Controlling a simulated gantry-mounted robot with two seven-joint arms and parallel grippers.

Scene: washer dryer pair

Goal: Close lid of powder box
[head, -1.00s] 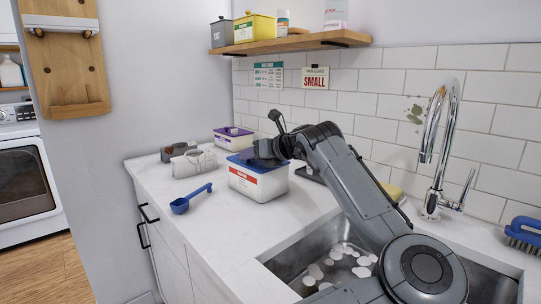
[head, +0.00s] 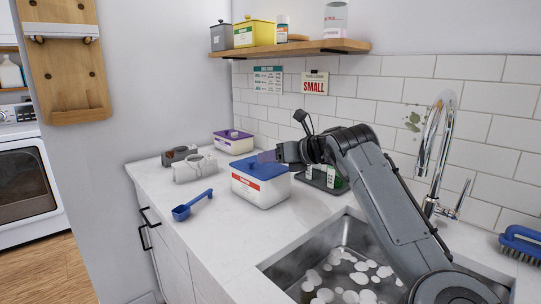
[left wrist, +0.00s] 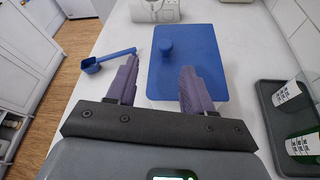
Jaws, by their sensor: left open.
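The powder box (head: 262,191) is a white tub with a red-and-white label on the counter. Its blue lid (head: 262,167) lies flat across the top, with no gap that I can make out. In the left wrist view the lid (left wrist: 208,80) shows from above, with a round blue knob. My left gripper (head: 268,157) is at the lid's back right side in the head view. In the left wrist view its purple fingers are apart with nothing held between them. Whether a finger touches the lid is unclear. My right gripper is not in view.
A blue scoop (head: 192,206) lies left of the box. A grey-white object (head: 194,167) and a purple-lidded tub (head: 234,142) stand behind. A dark tray (head: 318,180) with bottles is right of the box; the sink (head: 282,271) is in front.

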